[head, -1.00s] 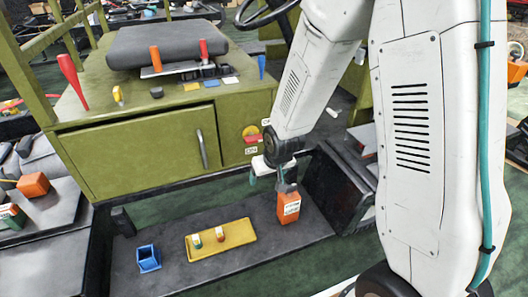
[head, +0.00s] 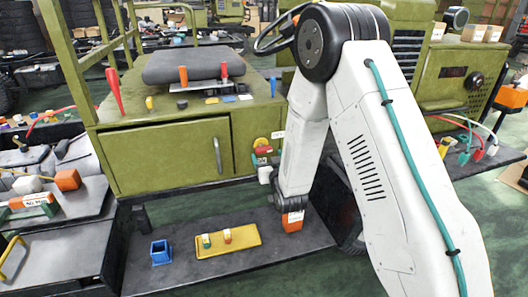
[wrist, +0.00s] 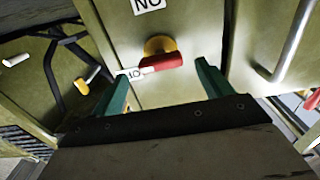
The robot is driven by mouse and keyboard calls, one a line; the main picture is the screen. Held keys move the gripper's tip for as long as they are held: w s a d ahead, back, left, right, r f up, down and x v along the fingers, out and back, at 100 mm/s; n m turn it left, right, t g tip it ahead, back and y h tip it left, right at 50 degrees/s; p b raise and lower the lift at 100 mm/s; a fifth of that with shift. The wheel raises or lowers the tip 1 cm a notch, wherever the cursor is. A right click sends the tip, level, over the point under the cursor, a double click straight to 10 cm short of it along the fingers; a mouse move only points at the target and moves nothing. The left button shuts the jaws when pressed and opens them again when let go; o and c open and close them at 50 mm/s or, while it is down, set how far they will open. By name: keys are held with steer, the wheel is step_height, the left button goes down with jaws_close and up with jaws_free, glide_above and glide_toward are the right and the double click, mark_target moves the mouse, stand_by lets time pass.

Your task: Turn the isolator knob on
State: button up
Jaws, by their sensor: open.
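The isolator knob (head: 262,150) is a red handle on a yellow round base, on the right part of the green cabinet front. In the wrist view the knob (wrist: 163,60) is just ahead of the fingertips, its handle lying roughly crosswise. My gripper (wrist: 162,80) is open and empty, with one green finger on each side of the knob. No contact with the handle shows. The fingers are hard to make out in the head view.
A cabinet door handle (wrist: 297,35) stands out at the right in the wrist view.

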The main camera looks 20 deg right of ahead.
mark_target(265, 152)
steer(key=w, duration=0.5)
steer(key=c, duration=1)
